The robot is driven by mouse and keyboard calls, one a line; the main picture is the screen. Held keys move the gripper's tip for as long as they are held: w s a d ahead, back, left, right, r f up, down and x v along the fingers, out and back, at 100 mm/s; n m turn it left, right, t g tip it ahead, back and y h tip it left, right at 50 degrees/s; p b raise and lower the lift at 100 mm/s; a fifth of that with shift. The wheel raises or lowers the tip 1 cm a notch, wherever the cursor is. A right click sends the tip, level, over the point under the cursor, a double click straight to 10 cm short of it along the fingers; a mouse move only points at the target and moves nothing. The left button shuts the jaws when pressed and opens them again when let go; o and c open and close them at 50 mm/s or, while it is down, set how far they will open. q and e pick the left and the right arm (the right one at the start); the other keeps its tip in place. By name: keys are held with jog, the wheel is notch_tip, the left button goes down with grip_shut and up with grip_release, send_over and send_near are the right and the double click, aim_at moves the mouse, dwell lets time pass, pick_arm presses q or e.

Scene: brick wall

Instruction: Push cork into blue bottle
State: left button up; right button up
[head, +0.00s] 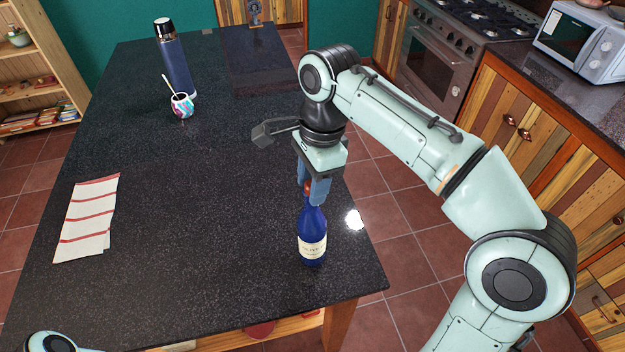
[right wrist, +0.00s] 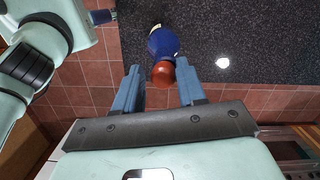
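The blue bottle (head: 312,240) stands upright near the front right edge of the dark table and has a cream label. The reddish-brown cork (head: 307,187) is at the top of its neck, partly hidden by my gripper; how deep it sits cannot be told. My right gripper (head: 316,198) points down over the bottle top. My left gripper is not in view.
The dark table (head: 190,220) is mostly clear. A striped towel (head: 88,218) lies at left. A dark blue flask (head: 173,62) and a patterned cup (head: 182,105) with a straw stand at the back. A stove (head: 435,55) and microwave (head: 588,42) are at right.

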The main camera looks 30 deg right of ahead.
jog(key=shift+o, duration=0.7)
jog(key=shift+f, duration=0.2)
jog(key=r, duration=0.2)
jog(key=r+p, duration=0.1)
jog(key=r, duration=0.3)
jog(key=shift+w+d+r+p, duration=0.1)
jog(key=shift+d+r+p, duration=0.1)
jog(key=shift+d+p, duration=0.1)
jog(key=shift+w+r, duration=0.1)
jog(key=shift+r, duration=0.25)
jog(key=shift+d+r, duration=0.1)
jog(key=shift+r, duration=0.15)
jog(key=shift+s+r, duration=0.15)
jog(key=shift+s, duration=0.2)
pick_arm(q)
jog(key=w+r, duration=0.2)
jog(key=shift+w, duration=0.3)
pick_arm(e)
jog(key=shift+w, duration=0.15)
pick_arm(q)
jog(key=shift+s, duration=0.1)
